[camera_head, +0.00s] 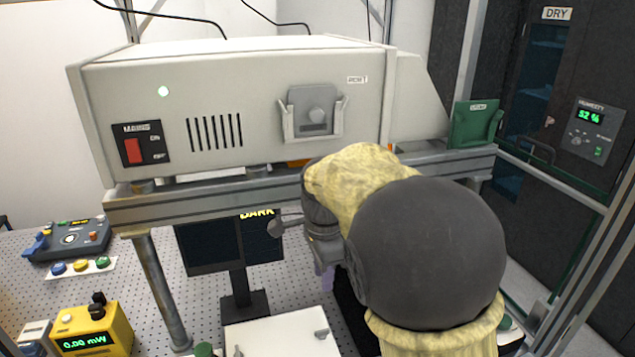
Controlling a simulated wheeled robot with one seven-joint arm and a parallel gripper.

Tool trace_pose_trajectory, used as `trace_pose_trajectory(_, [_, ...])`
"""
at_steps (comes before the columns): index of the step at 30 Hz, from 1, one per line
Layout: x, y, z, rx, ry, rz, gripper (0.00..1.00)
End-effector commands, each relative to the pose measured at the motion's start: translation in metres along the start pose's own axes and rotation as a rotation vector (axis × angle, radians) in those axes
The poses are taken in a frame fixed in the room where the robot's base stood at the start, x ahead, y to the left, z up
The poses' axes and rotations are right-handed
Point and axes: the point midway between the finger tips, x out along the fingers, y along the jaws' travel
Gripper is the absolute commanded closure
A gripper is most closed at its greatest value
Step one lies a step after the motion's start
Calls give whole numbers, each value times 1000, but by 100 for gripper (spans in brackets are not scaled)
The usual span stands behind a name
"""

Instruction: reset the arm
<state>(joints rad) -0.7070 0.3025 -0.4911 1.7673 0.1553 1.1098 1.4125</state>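My arm, in a pale yellow cover with a large dark round joint, fills the right middle of the view. It reaches in front of the shelf rail (230,202). My gripper (322,262) is at the arm's far end, just below the rail and right of the dark monitor (208,247). The arm's own bulk hides much of it, and its fingers are too small and covered to tell whether they are open or shut. A small pale purple patch shows just below it; I cannot tell what it is.
A large beige instrument box (260,85) with a red mains switch (133,151) stands on the shelf. A green holder (475,123) is at right. A yellow power meter (92,332) and a control box (72,240) sit on the perforated table (130,283). A dark dry cabinet (545,60) stands behind.

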Motion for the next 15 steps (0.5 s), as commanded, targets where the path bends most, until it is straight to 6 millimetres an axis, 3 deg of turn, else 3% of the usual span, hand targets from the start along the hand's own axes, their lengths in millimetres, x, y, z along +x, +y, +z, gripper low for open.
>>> trace_pose_trajectory(5, [20,16,-22,-122,-7,-18,71])
trace_pose_trajectory(15, [78,84,-72,-642,43,-105,71])
